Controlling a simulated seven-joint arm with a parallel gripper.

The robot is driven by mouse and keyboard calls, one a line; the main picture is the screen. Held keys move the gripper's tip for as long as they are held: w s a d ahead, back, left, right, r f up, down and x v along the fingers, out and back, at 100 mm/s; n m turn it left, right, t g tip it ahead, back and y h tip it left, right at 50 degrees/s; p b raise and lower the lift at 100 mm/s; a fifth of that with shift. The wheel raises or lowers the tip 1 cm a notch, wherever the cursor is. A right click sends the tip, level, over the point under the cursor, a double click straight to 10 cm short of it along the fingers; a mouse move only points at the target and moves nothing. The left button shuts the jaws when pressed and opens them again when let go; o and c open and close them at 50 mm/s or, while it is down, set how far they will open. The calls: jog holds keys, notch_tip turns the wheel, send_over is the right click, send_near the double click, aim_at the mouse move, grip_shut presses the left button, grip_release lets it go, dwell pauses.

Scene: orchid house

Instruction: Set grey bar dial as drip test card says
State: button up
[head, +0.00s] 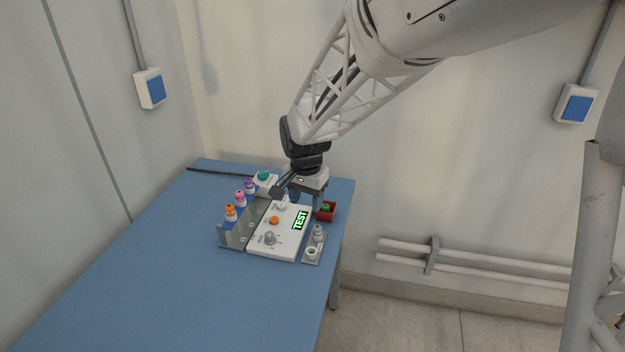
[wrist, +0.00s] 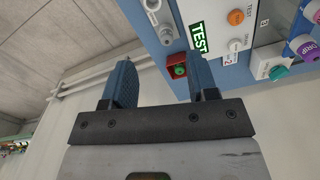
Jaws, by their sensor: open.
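A white panel (head: 288,242) lies on the blue table with a lit green TEST sign (head: 300,220). It carries a grey dial (head: 270,238) at the near end, an orange dial (head: 274,220) in the middle and a pale dial (head: 282,205) at the far end. In the wrist view the pale dial (wrist: 236,45) and orange dial (wrist: 236,17) show; the pale one looks bar-shaped. I cannot tell for sure which is the grey bar dial, nor read any setting. No drip test card is readable. My gripper (head: 310,197) is open and empty, above the panel's far end.
A red box with a green button (head: 325,208) sits right of the panel. A small bottle (head: 318,233) and white ring (head: 311,252) stand on a metal plate. A teal knob (head: 263,175) is behind. The table's near-left is clear.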

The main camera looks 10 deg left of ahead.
send_over(269, 233)
notch_tip(269, 233, down, 7)
jog(key=shift+a+f, duration=0.1)
jog(key=shift+f, duration=0.1)
jog(key=shift+f, duration=3.8)
jog(key=c, duration=0.9)
jog(key=shift+g, duration=0.3)
